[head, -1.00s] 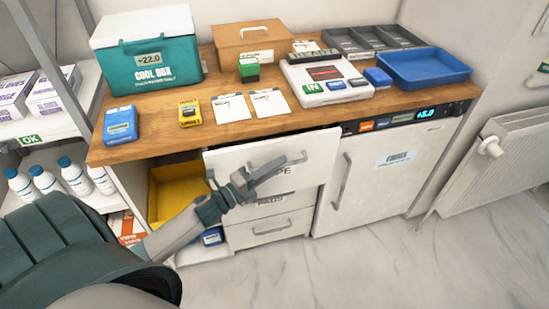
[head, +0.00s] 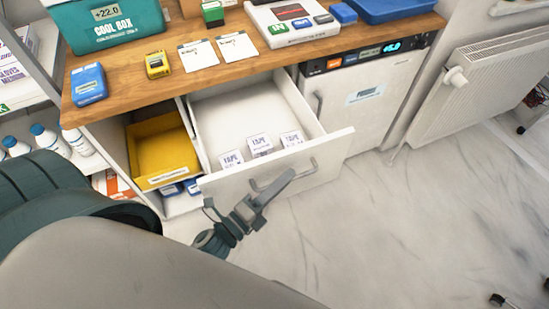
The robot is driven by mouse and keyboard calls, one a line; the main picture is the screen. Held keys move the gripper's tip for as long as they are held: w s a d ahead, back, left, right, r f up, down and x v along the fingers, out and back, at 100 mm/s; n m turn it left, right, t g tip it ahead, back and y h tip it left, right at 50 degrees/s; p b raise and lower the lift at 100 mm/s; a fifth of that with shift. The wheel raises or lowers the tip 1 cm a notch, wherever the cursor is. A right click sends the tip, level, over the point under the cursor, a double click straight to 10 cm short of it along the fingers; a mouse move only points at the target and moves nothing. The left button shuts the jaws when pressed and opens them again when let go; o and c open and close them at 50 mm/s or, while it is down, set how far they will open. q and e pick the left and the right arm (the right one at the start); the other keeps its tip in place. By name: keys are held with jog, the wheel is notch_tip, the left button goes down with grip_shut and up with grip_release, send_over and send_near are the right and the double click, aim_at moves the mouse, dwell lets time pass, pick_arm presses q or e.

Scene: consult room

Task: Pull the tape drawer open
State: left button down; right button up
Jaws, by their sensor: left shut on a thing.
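The tape drawer (head: 328,158) is a white drawer under the wooden counter, and it stands pulled well out. Inside it are three small white boxes marked TAPE (head: 260,144), near the front panel. My left gripper (head: 276,184) is at the drawer's front, shut on the grey bar handle (head: 312,166). The exact contact of the fingers on the bar is partly hidden by the gripper itself. My right gripper is not in view.
A yellow bin (head: 163,155) sits in the open bay left of the drawer. A small white fridge (head: 365,95) stands to the right, with a radiator (head: 470,80) beyond. The counter (head: 130,70) holds a cool box, cards and trays. The floor in front is clear.

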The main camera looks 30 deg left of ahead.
pick_arm(q)
jog(key=shift+s+d, duration=0.95)
jog(key=shift+d, duration=0.15)
jog(key=c, duration=1.8)
grip_release()
jog(key=shift+c, duration=0.2)
jog(key=shift+s+a, duration=0.1)
